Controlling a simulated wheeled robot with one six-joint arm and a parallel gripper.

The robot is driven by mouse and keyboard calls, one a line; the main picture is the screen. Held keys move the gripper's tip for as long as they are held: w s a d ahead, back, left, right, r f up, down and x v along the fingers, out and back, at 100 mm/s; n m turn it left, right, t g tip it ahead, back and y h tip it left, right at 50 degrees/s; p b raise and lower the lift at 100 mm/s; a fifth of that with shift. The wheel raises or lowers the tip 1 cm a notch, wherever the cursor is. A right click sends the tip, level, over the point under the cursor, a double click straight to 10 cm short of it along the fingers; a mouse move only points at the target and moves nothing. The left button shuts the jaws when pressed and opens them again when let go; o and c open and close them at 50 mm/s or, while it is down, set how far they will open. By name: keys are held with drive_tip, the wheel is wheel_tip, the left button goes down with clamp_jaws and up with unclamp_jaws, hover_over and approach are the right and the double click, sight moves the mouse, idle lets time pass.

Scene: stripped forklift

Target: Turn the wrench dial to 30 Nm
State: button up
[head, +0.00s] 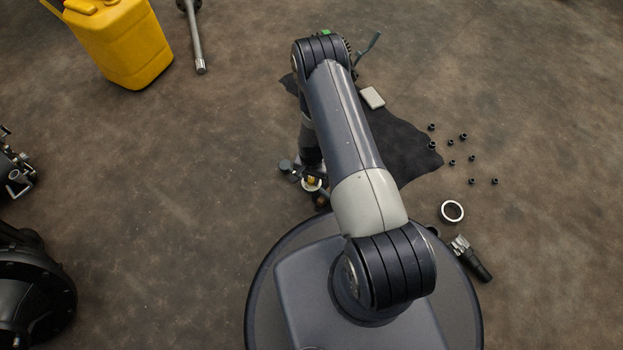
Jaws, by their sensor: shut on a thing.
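My arm folds back over my base, and its forearm comes down behind the upper arm. My gripper (313,186) is low beside the upper arm, small and partly hidden. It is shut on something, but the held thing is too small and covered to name. Small brass and pale parts show there. I cannot make out the wrench dial or any scale on it. A silver rod-like tool (195,42) with a dark head lies at the top. I cannot tell whether it is the wrench.
A yellow jerrycan (122,42) stands at top left. A black cloth (408,148) lies under the arm, with a pale block (372,98) at its edge. Several small black sockets (463,136), a metal ring (452,211) and a black-handled tool (472,262) lie right. Dark machine parts (35,285) stand left.

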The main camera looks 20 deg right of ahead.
sight(312, 180)
drive_tip(key=m+b, duration=0.1)
drive_tip(key=m, duration=0.2)
drive_tip(key=shift+m, duration=0.4)
drive_tip(key=m, duration=0.3)
drive_tip(key=shift+m+b, duration=0.3)
drive_tip(key=m, duration=0.6)
drive_tip(key=shift+m, duration=0.3)
drive_tip(key=o, duration=1)
wheel_tip(312, 180, up, 11)
drive_tip(key=p, duration=0.4)
drive_tip(key=shift+p, duration=0.4)
